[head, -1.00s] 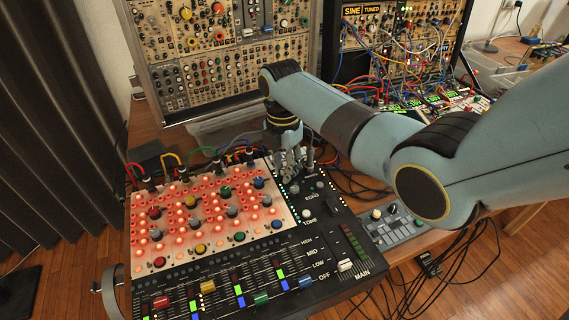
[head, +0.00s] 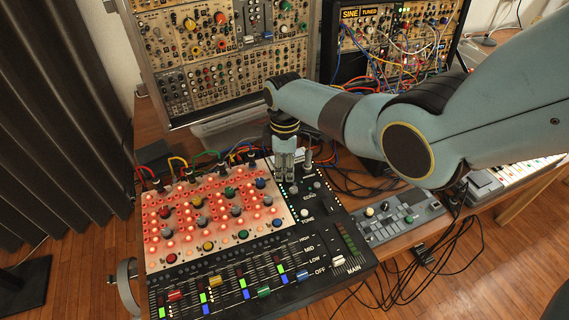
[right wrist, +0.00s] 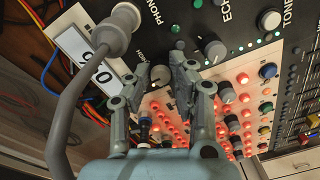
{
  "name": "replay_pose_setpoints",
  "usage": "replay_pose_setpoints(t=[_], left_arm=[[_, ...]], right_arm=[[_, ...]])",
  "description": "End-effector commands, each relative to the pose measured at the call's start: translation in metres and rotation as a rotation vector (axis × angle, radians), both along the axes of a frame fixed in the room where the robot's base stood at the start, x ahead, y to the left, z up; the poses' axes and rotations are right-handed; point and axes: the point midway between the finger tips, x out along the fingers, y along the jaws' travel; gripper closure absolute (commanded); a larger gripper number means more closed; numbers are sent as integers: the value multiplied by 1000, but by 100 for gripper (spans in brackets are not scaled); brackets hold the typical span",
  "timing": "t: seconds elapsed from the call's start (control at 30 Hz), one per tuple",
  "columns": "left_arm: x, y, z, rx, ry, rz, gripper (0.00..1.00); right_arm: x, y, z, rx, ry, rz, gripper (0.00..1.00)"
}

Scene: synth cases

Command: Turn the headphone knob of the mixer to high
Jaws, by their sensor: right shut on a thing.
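The black mixer (head: 330,232) with a lit red-button panel lies on the desk in the head view. My right gripper (head: 285,178) reaches down to its upper right part, beside the panel. The knob is hidden in the head view. My left gripper is not in view.
A grey cable plug (right wrist: 112,35) stands close to the fingers in the right wrist view. Other knobs, ECHO (right wrist: 215,50) and TONE (right wrist: 269,20), are nearby. Patch cables (head: 185,165) rise behind the mixer. A small grey controller (head: 400,217) lies to its right.

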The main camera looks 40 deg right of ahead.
Motion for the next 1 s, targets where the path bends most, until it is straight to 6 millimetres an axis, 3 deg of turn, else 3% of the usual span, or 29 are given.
replay_pose_setpoints(t=[1.0], left_arm=[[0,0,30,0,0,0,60]], right_arm=[[-2,1,0,0,2,-910,100]])
